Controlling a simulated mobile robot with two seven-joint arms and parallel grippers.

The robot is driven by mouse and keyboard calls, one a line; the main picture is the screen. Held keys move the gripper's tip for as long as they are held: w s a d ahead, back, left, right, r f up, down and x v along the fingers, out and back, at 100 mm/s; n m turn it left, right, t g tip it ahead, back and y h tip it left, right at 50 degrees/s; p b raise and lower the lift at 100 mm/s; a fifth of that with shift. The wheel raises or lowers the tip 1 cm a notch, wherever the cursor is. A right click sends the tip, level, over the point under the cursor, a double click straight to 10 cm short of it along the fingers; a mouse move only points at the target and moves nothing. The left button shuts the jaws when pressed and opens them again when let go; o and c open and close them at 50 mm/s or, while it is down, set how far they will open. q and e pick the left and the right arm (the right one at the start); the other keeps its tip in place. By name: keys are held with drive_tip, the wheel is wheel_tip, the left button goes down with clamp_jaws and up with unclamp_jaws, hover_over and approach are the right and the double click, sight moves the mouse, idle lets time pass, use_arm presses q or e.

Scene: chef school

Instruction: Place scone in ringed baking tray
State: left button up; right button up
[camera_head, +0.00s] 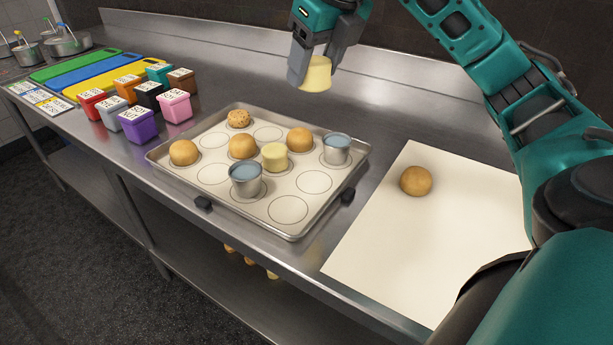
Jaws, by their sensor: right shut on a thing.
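My right gripper (312,66) is shut on a pale yellow, short cylindrical scone (317,76). It holds the scone in the air above and behind the back right part of the ringed baking tray (219,200). The tray lies on the steel counter with circles marked on its pale base. A similar pale yellow scone (274,157) stands near the tray's middle. Rings without items include one at right (313,181), one at the front corner (287,209), and several at the left and back. My left gripper is out of view.
The tray also holds golden buns (183,153), a speckled bun (238,118) and two metal cups (245,182). A white sheet (440,235) with one bun (416,181) lies at right. Coloured boxes (138,124) and cutting boards (75,66) stand left.

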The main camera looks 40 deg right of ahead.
drive_tip(key=shift+d+m, duration=0.15)
drive_tip(key=shift+m, duration=0.15)
wheel_tip(320, 180, down, 5)
drive_tip(key=b, duration=0.4)
hover_over(310, 177)
drive_tip(key=s, duration=0.2)
drive_tip(key=f, duration=0.9)
drive_tip(key=shift+w+f, duration=0.2)
drive_tip(key=shift+f, duration=0.05)
wheel_tip(310, 177, down, 5)
drive_tip(key=shift+r+b, duration=0.15)
drive_tip(key=shift+b, duration=0.15)
drive_tip(key=shift+f, duration=0.2)
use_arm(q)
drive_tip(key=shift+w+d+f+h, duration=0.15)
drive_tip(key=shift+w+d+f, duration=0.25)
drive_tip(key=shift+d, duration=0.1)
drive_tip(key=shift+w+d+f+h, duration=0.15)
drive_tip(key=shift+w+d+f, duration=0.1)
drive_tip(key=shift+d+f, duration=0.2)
use_arm(e)
drive_tip(key=shift+f, duration=0.2)
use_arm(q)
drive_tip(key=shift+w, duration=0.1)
use_arm(e)
drive_tip(key=o, duration=1.1)
drive_tip(key=shift+r, duration=0.1)
